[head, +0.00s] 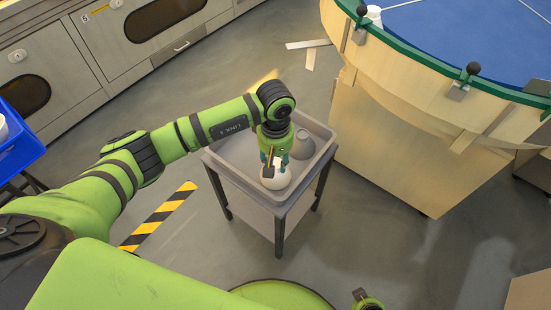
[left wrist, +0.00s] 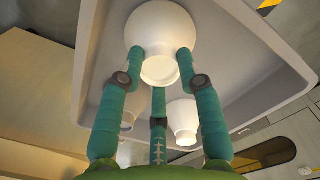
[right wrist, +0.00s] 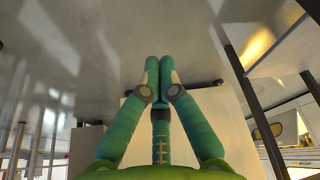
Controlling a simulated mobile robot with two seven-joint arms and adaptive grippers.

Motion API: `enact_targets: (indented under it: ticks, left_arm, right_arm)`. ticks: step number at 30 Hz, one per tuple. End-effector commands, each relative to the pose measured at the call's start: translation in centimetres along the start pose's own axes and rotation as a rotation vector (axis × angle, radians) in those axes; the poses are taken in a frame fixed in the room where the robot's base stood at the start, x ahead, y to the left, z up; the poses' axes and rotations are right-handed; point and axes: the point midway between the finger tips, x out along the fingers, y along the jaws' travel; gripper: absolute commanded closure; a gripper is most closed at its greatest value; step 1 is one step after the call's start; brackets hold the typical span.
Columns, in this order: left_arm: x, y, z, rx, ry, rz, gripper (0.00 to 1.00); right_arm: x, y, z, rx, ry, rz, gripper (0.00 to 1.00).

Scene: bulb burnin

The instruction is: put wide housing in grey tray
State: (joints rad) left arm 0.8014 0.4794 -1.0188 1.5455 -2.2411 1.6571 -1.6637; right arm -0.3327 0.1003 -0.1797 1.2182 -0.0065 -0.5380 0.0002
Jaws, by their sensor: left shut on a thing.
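The wide housing (head: 276,181) is a white, rounded, bulb-like shade with a narrower neck. My left gripper (head: 272,163) is shut on it by the neck. In the left wrist view the fingers (left wrist: 160,65) close around the neck of the housing (left wrist: 160,22), its wide part facing away. The grey tray (head: 226,170) tops a small stand, and the housing is over its near part. I cannot tell whether it touches the tray floor. My right gripper (right wrist: 160,72) has its fingers together, with nothing between them.
Another housing (head: 299,143) stands in the tray's far right part; two pale housings (left wrist: 182,114) show there in the left wrist view. A round wooden table (head: 420,100) with a blue top stands close to the right. A blue crate (head: 22,142) is at the left.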

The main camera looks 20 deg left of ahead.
Motion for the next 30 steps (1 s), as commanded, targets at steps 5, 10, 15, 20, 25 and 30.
enact_targets:
  ticks: [5,10,15,20,25,30]
  left_arm:
    - [0.3,0.0,0.0,0.000,0.000,0.000,0.45]
    - [0.3,0.0,0.0,0.000,0.000,-0.001,0.41]
    - [0.2,0.0,0.0,0.000,0.000,-0.001,0.41]
    - [-0.5,0.1,-0.1,0.000,0.001,0.001,0.41]
    - [-4.0,0.1,-0.2,0.001,0.005,0.003,0.41]
    - [-7.8,0.1,-0.1,0.002,0.005,0.003,0.41]
  right_arm:
    - [-0.1,-0.1,0.6,0.006,-0.022,-0.001,1.00]
    - [-0.1,-0.1,0.5,0.005,-0.020,-0.001,1.00]
    - [-0.1,-0.1,0.5,0.004,-0.019,-0.001,1.00]
    - [0.0,0.0,0.4,0.001,-0.004,0.000,1.00]
    - [0.1,0.1,0.4,-0.001,0.003,0.001,1.00]
    - [0.1,0.1,0.5,-0.002,0.012,0.001,1.00]
